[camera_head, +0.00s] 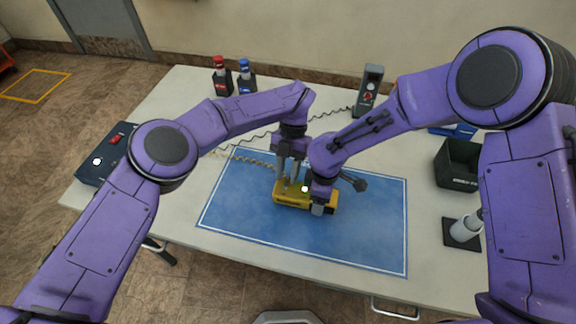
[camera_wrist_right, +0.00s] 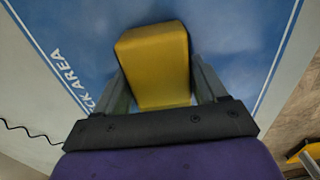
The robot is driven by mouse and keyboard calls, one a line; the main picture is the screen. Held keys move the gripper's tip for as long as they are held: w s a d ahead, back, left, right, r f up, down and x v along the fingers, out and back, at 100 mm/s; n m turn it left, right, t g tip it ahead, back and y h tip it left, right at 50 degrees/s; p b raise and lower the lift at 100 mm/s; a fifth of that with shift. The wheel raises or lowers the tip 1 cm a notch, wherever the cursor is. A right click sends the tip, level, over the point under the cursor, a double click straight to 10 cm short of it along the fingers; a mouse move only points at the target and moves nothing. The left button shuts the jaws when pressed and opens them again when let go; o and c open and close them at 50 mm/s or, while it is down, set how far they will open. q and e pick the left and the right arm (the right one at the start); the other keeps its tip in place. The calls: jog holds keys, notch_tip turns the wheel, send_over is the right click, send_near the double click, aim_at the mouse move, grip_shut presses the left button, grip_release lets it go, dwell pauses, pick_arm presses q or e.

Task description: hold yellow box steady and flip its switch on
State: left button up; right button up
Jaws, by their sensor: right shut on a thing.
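The yellow box (camera_head: 289,198) lies on the blue mat, and its right end is partly covered by my right arm. A small green light shows on its top; I cannot make out the switch. My right gripper (camera_head: 320,208) is shut on the right end of the box. In the right wrist view the yellow box (camera_wrist_right: 155,62) sits between the two fingers of my right gripper (camera_wrist_right: 158,85). My left gripper (camera_head: 290,178) points down over the top of the box near its left part, with its fingers apart; whether they touch the box I cannot tell.
The blue mat (camera_head: 370,235) is clear around the box. Red and blue bottles (camera_head: 222,78) (camera_head: 245,80) stand at the back. A dark handset unit (camera_head: 369,90), a black bin (camera_head: 457,165) and a white cylinder on a stand (camera_head: 464,229) are at right. A dark blue case (camera_head: 98,160) is at left.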

pick_arm(q)
jog(key=v, duration=0.7)
